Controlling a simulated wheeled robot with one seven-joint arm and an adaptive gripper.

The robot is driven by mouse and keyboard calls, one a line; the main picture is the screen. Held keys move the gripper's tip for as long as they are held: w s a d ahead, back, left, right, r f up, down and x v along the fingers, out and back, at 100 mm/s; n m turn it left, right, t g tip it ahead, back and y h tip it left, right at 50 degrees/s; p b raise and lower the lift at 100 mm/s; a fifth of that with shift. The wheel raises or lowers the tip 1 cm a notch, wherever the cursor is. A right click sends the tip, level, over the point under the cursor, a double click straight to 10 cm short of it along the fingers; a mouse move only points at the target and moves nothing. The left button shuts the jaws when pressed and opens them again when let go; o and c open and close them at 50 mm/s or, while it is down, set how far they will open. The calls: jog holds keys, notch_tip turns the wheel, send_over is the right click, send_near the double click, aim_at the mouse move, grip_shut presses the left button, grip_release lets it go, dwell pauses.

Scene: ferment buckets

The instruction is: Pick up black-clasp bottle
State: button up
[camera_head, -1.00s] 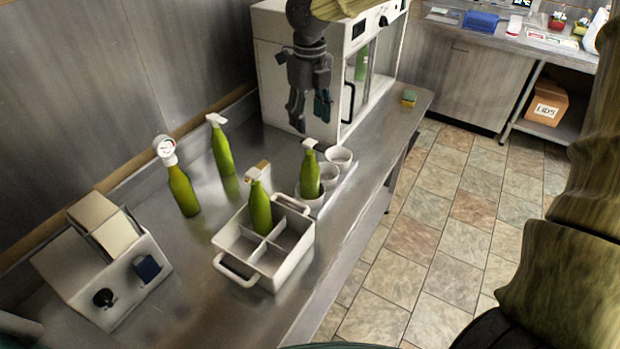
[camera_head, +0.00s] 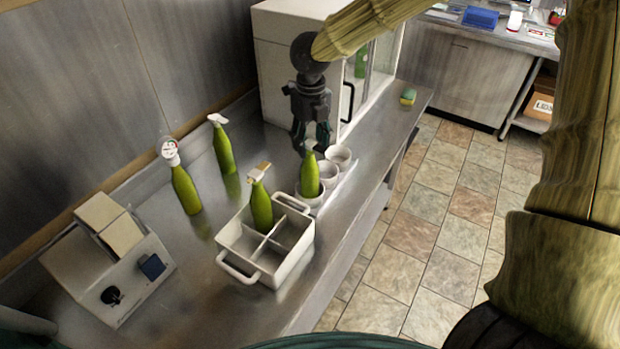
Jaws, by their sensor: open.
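Several green bottles are in view; I cannot make out a black clasp on any of them. One green bottle (camera_head: 310,178) stands in a white cup, its pale top just below my gripper. Another bottle (camera_head: 261,208), with a tan-topped clasp, stands in a compartment of the white divided caddy (camera_head: 285,272). A bottle with a white clasp (camera_head: 222,150) and a bottle with a round white-and-red top (camera_head: 186,190) stand on the counter at left. Another bottle (camera_head: 361,62) shows partly inside the white cabinet, its top hidden. My gripper (camera_head: 311,143) is open, pointing down, empty.
White cups (camera_head: 339,156) stand in a row along the counter (camera_head: 345,225). The white cabinet (camera_head: 278,60) is close behind my gripper. A white box device (camera_head: 125,275) sits at front left. A sponge (camera_head: 408,97) lies near the counter's right edge. Tiled floor at right is open.

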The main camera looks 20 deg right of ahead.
aim_at(310, 175)
jog(key=shift+w+f+p, duration=0.2)
jog(key=shift+f+p, duration=0.35)
jog(key=shift+f, duration=1.15)
jog(key=shift+a, duration=0.1)
grip_shut()
